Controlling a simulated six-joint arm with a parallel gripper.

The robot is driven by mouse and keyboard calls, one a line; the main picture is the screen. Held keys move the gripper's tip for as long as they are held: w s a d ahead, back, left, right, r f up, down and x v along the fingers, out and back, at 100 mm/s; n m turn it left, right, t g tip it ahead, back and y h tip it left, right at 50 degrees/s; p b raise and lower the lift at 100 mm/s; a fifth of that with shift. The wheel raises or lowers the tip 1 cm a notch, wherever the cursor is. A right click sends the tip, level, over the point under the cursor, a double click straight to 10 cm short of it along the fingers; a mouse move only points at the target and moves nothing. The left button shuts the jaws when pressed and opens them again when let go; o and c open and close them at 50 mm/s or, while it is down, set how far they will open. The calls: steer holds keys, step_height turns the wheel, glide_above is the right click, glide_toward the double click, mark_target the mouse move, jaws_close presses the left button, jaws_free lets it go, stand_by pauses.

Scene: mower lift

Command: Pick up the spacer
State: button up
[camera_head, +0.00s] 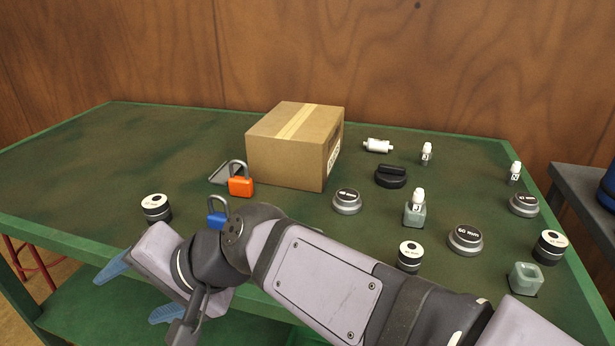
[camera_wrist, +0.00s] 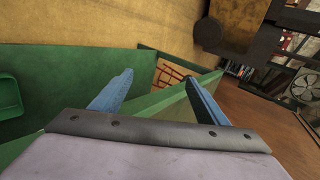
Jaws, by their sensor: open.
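No object is clearly readable as the spacer. Short black-and-silver cylinders with white tops and a dark centre are possible candidates: one at the left (camera_head: 156,208), one right of my arm (camera_head: 410,256) and one at the far right (camera_head: 550,247). My gripper (camera_head: 140,289) is open, with its blue fingers apart at the table's front-left edge, below the left cylinder in the picture. The wrist view shows the two fingers (camera_wrist: 158,80) with nothing between them. That view shows none of the small tabletop objects.
The green table (camera_head: 90,160) holds a cardboard box (camera_head: 285,158), an orange padlock (camera_head: 240,187), a blue padlock (camera_head: 217,219), round grey weights (camera_head: 346,201), a black knob (camera_head: 391,176), a white fitting (camera_head: 378,146) and small bottles (camera_head: 415,212). The table's left side is clear.

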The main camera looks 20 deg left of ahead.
steer(key=w+d+r+g+h+p, duration=0.1)
steer(key=d+r+h+p, duration=0.25)
steer(key=r+p, duration=0.9)
steer(key=w+d+f+t+h+p, duration=0.1)
steer(key=w+d+f+p, duration=0.2)
steer(key=w+d+p, duration=0.55)
steer(key=t+h+p, duration=0.2)
steer(key=h+p, duration=0.4)
steer(key=p, duration=1.3)
glide_above(469, 234)
steer(key=shift+s+d+f+n, duration=0.2)
steer(key=shift+s+f+n, duration=0.1)
steer(key=shift+s+n, duration=0.1)
steer(key=shift+w+a+f+p, duration=0.15)
steer(key=shift+f+p, duration=0.6)
steer(key=shift+f, duration=1.1)
steer(key=shift+w+a+f+p, duration=0.1)
steer(key=shift+w+f+p, duration=0.15)
steer(key=shift+f+p, duration=1.05)
steer(key=shift+f+b, duration=0.45)
steer(key=shift+b, duration=0.15)
steer(key=shift+d, duration=0.1)
steer(key=c, duration=1.3)
